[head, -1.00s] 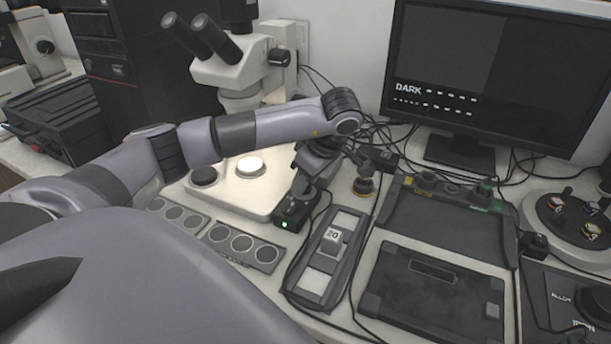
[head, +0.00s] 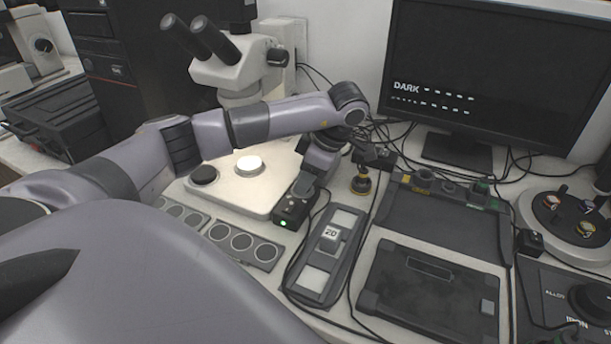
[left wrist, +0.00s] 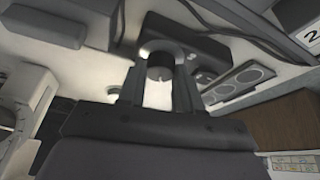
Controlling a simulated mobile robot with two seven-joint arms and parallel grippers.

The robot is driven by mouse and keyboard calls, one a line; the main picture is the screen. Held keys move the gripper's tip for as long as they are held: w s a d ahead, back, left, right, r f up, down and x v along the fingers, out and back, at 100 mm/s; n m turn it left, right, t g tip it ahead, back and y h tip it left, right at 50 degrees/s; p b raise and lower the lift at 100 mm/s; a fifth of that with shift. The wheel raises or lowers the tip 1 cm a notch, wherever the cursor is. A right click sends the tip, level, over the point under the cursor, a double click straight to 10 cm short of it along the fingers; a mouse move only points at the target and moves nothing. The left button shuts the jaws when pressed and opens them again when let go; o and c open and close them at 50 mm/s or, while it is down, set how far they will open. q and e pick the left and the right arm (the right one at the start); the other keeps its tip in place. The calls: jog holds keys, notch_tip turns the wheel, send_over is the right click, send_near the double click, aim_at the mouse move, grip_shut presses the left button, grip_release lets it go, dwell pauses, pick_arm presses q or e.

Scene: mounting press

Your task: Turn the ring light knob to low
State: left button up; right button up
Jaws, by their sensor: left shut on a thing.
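The ring light control box (head: 291,212) is a small black box with a lit green light, standing at the front right corner of the white microscope base. My left gripper (head: 303,190) reaches down onto it from above. In the left wrist view its two fingers (left wrist: 160,92) stand on both sides of the round dark knob (left wrist: 160,66), and it is shut on the knob. The knob's pointer and markings cannot be made out, and in the head view the hand hides the knob. My right gripper is not in view.
The microscope (head: 240,75) stands behind my left arm, with a bright disc (head: 249,165) on its base. A slide tray (head: 326,258) lies right of the box, with cables around it. The monitor (head: 490,70) reads DARK. A black case (head: 432,290) lies front right.

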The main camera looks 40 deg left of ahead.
pick_arm(q)
jog(key=o, duration=1)
jog(key=p+v, duration=0.1)
jog(key=v, duration=0.6)
jog(key=shift+r+p, duration=0.15)
jog(key=shift+p, duration=0.2)
jog(key=shift+s, duration=0.1)
